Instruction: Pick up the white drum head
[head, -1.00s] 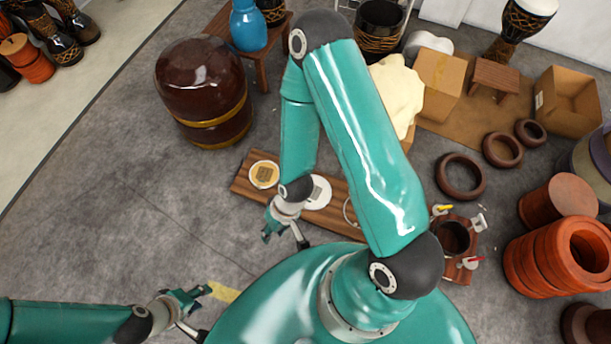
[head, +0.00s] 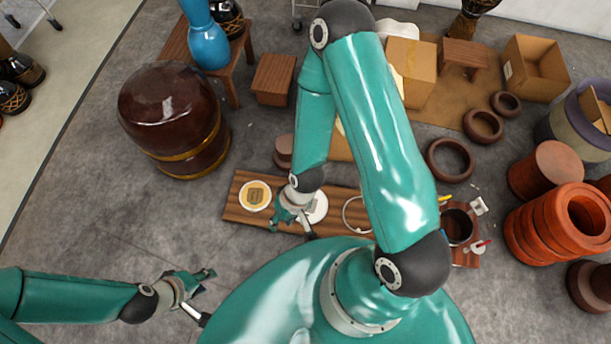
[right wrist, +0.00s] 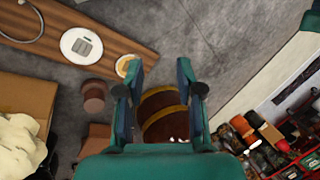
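The white drum head (head: 318,207) is a flat pale disc on a brown wooden board (head: 235,208). My right gripper (head: 297,222) overlaps its left edge in the head view; contact cannot be told. In the right wrist view the white drum head (right wrist: 72,40), with a grey square mark on it, lies up and left of the gripper (right wrist: 159,75), outside the fingers. The fingers are apart with nothing between them. A yellowish disc with a pale rim (head: 256,195) lies at the board's left end. My left gripper (head: 207,296) is open and empty at lower left, over the floor.
A ring (head: 349,213) lies on the board, right of the white disc. A brown barrel-like drum (head: 165,103) stands at left. My right arm hides part of the middle. Floor left of the board is clear.

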